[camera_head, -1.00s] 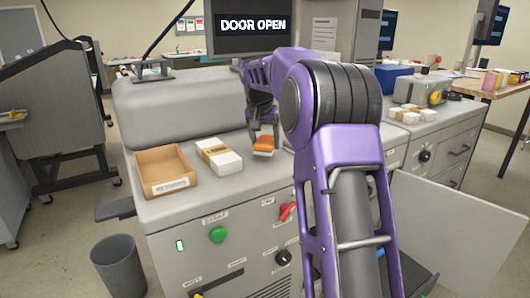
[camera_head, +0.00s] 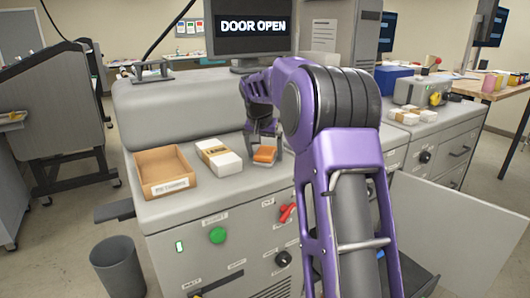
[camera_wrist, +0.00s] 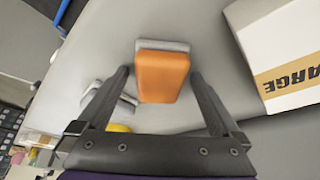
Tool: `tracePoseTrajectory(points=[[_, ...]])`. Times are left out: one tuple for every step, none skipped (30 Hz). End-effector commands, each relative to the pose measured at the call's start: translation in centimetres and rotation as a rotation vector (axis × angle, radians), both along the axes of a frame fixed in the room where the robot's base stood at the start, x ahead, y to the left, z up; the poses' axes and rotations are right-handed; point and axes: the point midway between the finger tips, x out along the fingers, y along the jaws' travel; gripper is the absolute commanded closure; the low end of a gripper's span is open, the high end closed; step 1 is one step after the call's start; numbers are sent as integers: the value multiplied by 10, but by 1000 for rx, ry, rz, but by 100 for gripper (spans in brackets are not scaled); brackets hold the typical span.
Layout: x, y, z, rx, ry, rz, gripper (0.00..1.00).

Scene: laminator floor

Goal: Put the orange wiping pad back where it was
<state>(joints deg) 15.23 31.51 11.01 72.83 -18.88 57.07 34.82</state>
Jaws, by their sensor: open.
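The orange wiping pad (camera_head: 265,155), an orange block with a pale grey side, is on the grey machine top (camera_head: 240,185), right of a white carton with a tan band. My gripper (camera_head: 264,150) is open at the pad, one finger on each side. In the wrist view the pad (camera_wrist: 162,77) lies between the spread fingertips (camera_wrist: 161,74), with a visible gap on both sides. The pad's underside is hidden.
The banded carton (camera_head: 219,157) and an open tan tray (camera_head: 165,172) stand to the left. A green button (camera_head: 217,235) and a red handle (camera_head: 287,212) are on the front panel. An open door panel (camera_head: 460,235) sticks out at the right.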

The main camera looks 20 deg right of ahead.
Motion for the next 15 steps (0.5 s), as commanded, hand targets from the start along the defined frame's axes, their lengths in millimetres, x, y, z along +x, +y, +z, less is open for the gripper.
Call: tracePoseTrajectory(points=[[0, 0, 3, -1, -1, 0, 0], [0, 0, 6, -1, -1, 0, 0], [-1, 1, 8, 0, -2, 0, 0], [-2, 2, 12, -1, -3, 0, 0], [-4, 3, 16, -1, -2, 0, 0], [-6, 4, 23, -1, -4, 0, 0], [-7, 5, 29, -2, -5, 0, 0], [-10, 7, 35, -2, -5, 0, 0], [-12, 9, 43, -2, -5, 0, 0], [-15, 11, 50, -2, -5, 2, 0], [-17, 12, 56, -1, -4, 2, 0], [-20, 14, 64, -1, -4, 2, 0], [-22, 15, 70, -2, -4, 1, 0], [-24, 16, 76, -1, -4, 0, 0], [-26, 18, 83, -1, -4, 0, 0]])
